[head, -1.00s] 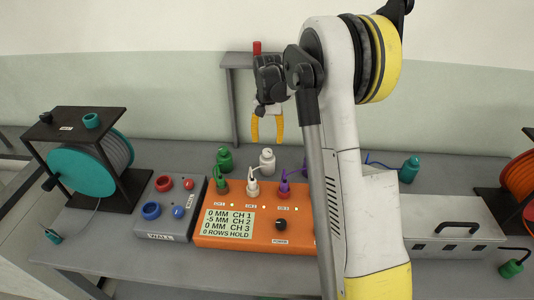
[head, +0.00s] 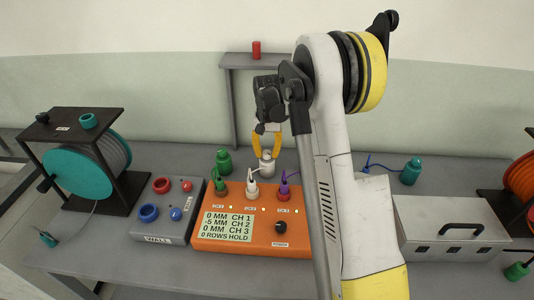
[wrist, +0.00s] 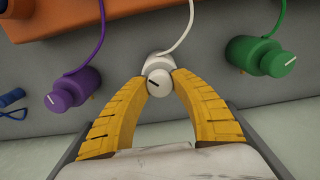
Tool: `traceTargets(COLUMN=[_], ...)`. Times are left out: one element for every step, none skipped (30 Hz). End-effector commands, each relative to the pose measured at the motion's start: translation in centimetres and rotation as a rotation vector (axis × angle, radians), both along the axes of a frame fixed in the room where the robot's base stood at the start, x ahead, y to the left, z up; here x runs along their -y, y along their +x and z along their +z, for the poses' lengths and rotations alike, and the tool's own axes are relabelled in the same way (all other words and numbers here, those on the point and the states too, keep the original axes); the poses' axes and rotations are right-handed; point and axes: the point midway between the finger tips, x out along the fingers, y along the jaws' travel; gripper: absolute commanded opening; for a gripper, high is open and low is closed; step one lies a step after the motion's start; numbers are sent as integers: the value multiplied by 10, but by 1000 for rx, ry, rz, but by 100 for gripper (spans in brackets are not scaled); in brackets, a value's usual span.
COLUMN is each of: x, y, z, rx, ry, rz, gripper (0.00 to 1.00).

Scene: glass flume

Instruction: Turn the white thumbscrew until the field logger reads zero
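The white thumbscrew (wrist: 159,82) is the round end of a small white gauge (head: 267,169) behind the logger. Its dark mark lies nearly sideways in the wrist view. My gripper (head: 266,156) points down over it. In the wrist view, the yellow fingertips of my gripper (wrist: 160,77) lie against opposite sides of the thumbscrew, with no clear gap. The orange field logger (head: 253,243) reads 0 MM CH 1, -5 MM CH 2, 0 MM CH 3 and 0 ROWS HOLD. A white cable runs from the gauge to the logger's middle plug (head: 252,190).
A green gauge (head: 223,162) stands left of the white one; a purple gauge (wrist: 72,90) shows in the wrist view. A grey WALL box (head: 166,215), a teal reel (head: 80,172) and a grey case (head: 450,225) flank the logger. A shelf (head: 250,60) holds a red cylinder.

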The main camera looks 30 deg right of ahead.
Motion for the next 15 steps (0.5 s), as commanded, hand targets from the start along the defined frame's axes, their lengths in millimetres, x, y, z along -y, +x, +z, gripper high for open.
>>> traceTargets(x=[0, 0, 0, 0, 0, 0, 0, 0, 0, 0, 0, 0, 0, 0, 0], y=[0, 0, 0, 0, 0, 0, 0, 0, 0, 0, 0, 0, 0, 0, 0], z=[0, 0, 1, 1, 1, 1, 1, 0, 0, 0, 0, 0, 0, 0, 0], rx=[0, 0, 0, 0, 0, 0, 0, 0, 0, 0, 0, 0, 0, 0, 0], ry=[0, 0, 0, 0, 0, 0, 0, 0, 0, 0, 0, 0, 0, 0, 0], rz=[14, 33, 65, 91, 116, 145, 164, 176, 188, 191, 192, 191, 191, 191, 190], gripper=[0, 0, 0, 0, 0, 0, 0, 0, 0, 0, 0, 0, 0, 0, 0])
